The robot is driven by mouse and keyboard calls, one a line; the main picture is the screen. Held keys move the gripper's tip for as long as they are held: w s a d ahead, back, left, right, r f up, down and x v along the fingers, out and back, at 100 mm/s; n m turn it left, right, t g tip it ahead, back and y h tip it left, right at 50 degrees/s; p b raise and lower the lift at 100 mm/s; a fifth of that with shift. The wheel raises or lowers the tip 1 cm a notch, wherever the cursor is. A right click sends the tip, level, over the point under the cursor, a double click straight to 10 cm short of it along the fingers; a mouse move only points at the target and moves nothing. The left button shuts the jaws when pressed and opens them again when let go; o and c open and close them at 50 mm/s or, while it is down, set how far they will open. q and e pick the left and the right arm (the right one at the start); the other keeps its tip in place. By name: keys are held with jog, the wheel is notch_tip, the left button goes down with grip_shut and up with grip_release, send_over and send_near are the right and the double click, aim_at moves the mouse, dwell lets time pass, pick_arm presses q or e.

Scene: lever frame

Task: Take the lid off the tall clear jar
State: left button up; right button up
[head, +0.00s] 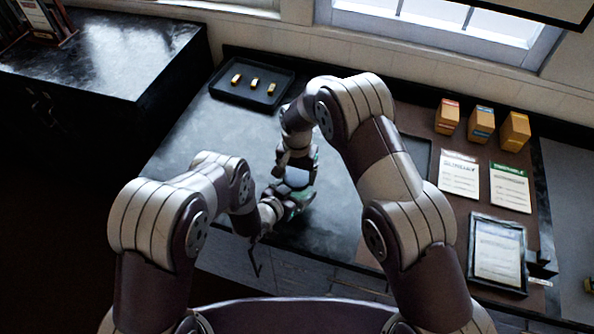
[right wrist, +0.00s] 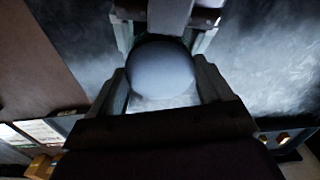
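The tall clear jar (head: 297,190) stands on the dark table, mostly hidden by my two grippers, with a greenish tint on what shows. Its round pale lid (right wrist: 160,68) fills the middle of the right wrist view and appears to sit on the jar. My right gripper (head: 297,172) comes down from above, its two fingers against opposite sides of the lid. My left gripper (head: 284,205) is low at the jar's near left, its fingers on either side of the jar body. It also shows at the top of the right wrist view (right wrist: 165,28).
A black tray (head: 252,97) with several small brass pieces lies at the back left. Boxes (head: 481,123), printed cards (head: 458,176) and a framed sheet (head: 497,250) are at the right. The table left of the jar is clear.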

aim_at(297, 176)
jog(key=n, duration=0.6)
jog(key=shift+r, duration=0.3)
jog(key=shift+r, duration=0.85)
notch_tip(297, 176, up, 3)
jog(key=shift+r, duration=0.2)
pick_arm(q)
jog(key=shift+r, duration=0.1)
pick_arm(e)
jog(key=shift+r, duration=0.35)
pick_arm(q)
jog(key=o, duration=1.8)
